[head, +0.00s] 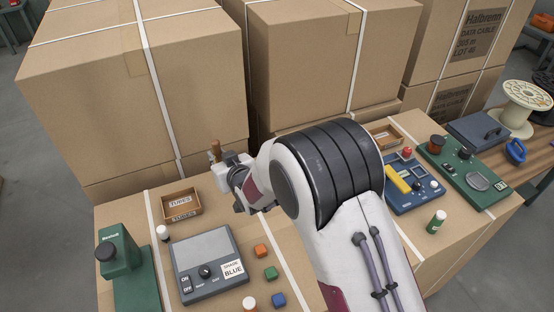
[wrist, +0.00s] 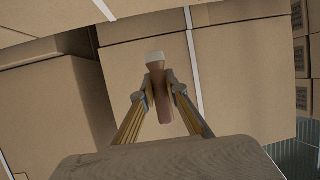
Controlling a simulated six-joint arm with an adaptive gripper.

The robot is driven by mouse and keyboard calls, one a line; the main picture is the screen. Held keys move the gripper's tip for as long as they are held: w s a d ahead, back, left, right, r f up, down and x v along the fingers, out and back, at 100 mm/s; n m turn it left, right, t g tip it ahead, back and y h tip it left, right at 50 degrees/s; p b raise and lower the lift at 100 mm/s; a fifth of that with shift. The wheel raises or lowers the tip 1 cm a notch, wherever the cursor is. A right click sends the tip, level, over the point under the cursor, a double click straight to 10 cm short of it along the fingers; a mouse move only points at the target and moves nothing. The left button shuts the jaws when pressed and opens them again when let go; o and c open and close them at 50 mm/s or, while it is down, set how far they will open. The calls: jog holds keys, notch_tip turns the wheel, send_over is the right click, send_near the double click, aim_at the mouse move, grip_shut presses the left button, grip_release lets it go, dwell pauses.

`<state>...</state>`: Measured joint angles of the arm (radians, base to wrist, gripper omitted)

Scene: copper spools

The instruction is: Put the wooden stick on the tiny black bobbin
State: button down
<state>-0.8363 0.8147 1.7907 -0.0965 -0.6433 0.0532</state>
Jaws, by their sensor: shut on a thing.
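The brown wooden stick (head: 215,147) is held up in my gripper (head: 217,160), in front of the tall cartons, above the bench of boxes. In the wrist view the stick (wrist: 158,66) has a pale end and stands between both fingers of my gripper (wrist: 161,88), which are shut on it. A small dark round piece (head: 465,153) sits on the green board at the right, well away from the gripper. I cannot tell surely whether it is the tiny black bobbin. My arm hides the middle of the bench.
A wooden tray (head: 164,204), a grey switch box (head: 190,247) and a green machine (head: 130,265) stand at left, with small coloured blocks nearby. A blue panel (head: 405,203) and green board (head: 462,188) lie at right. Tall cartons (head: 130,90) wall the back.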

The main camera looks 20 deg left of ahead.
aim_at(215, 141)
jog(key=shift+r, duration=0.1)
notch_tip(215, 141, up, 10)
jog(key=w+d+m+t+h, duration=0.15)
jog(key=w+d, duration=0.35)
jog(key=d, duration=0.7)
jog(key=w+d+m+t+h, duration=0.1)
jog(key=w+d+m+h, duration=0.2)
jog(key=d, duration=1)
jog(key=w+d+m+t+h, duration=0.15)
jog(key=w+d, duration=0.45)
jog(key=d, duration=0.6)
jog(key=shift+a+f, duration=0.1)
jog(key=shift+f, duration=2.55)
jog(key=shift+f, duration=0.1)
jog(key=shift+f, duration=3.05)
jog(key=shift+f, duration=0.15)
